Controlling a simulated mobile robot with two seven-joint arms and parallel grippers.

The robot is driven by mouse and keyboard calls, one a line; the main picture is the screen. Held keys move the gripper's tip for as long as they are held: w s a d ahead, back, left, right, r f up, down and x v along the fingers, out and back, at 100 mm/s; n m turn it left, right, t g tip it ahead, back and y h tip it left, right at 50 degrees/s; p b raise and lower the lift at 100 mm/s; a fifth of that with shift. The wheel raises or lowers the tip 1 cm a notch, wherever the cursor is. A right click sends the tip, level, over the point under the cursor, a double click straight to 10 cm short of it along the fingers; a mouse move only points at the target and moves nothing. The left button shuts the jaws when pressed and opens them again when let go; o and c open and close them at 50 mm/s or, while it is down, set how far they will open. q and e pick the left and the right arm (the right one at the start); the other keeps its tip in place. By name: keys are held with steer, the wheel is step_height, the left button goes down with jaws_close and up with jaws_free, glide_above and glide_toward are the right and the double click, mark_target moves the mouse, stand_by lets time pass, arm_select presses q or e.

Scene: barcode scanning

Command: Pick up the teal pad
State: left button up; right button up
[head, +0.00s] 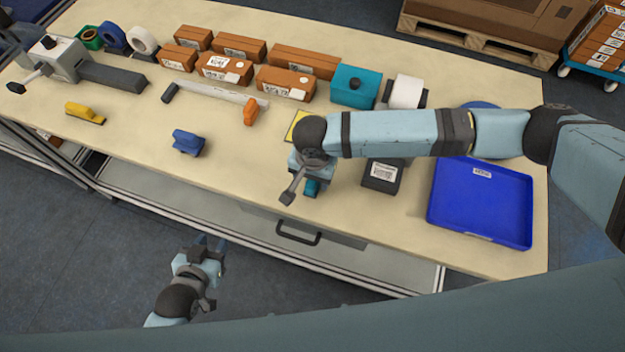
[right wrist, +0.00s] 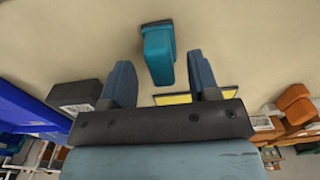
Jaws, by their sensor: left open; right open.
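The teal pad (right wrist: 158,55) lies on the table beyond my right gripper's fingertips in the right wrist view, roughly in line with the gap between them. In the head view only a small part of the teal pad (head: 312,187) shows below the right wrist; the arm hides the rest. My right gripper (right wrist: 162,80) is open, with nothing between its fingers. In the head view the right gripper (head: 309,172) is above the table near its front edge. My left gripper (head: 210,243) is open and empty, in front of the table.
A black box (head: 381,175) and a blue tray (head: 482,202) are to the right of the pad. A blue object (head: 188,142) and a yellow one (head: 85,112) lie left. Orange boxes (head: 290,82) and a teal box (head: 353,88) stand behind. Table between blue object and pad is clear.

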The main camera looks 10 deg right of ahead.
steer(key=shift+f, duration=0.85)
jaws_close()
steer(key=shift+r, duration=0.1)
step_height(320, 180, up, 20)
steer(key=b, duration=0.1)
steer(key=c, duration=0.7)
jaws_free()
jaws_close()
